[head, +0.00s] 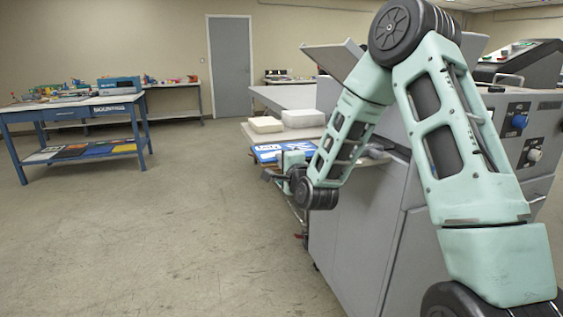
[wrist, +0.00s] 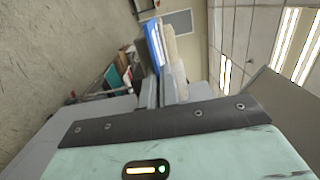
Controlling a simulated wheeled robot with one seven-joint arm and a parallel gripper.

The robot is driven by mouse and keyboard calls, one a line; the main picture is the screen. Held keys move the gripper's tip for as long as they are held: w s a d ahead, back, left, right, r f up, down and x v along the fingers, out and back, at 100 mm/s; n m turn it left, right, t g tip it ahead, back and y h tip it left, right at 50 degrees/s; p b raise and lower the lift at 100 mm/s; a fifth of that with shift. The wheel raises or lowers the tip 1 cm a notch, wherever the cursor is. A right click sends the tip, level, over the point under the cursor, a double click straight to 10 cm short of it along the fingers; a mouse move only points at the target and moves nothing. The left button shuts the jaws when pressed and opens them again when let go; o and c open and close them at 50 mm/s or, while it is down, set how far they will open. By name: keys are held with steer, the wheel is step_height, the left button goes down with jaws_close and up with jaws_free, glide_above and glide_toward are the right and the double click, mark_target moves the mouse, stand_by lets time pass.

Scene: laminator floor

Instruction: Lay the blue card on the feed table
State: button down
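The blue card (head: 268,150) with white print lies flat at the near edge of the feed table (head: 256,137). Part of it is hidden behind my wrist in the head view. In the wrist view the blue card (wrist: 153,45) is seen nearly edge-on, its near end between the grey fingers of my gripper (wrist: 161,88). The fingers appear closed on it. Whether the card touches the table surface cannot be told. In the head view my gripper is at the table's near edge, with its fingertips hidden.
Two white stacks (head: 265,124) (head: 302,118) stand on the table behind the card. The grey laminator (head: 360,235) is right of it, close to my arm. A blue workbench (head: 75,112) with coloured sheets on its shelf stands at left. The floor between is clear.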

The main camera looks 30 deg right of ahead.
steer(key=shift+f, duration=0.15)
steer(key=c, duration=1.7)
jaws_free()
steer(key=p+v, duration=0.4)
steer(key=p, duration=0.1)
steer(key=p+v, duration=0.8)
steer(key=p, duration=0.1)
steer(key=shift+r+p, duration=0.25)
steer(key=shift+p, duration=0.1)
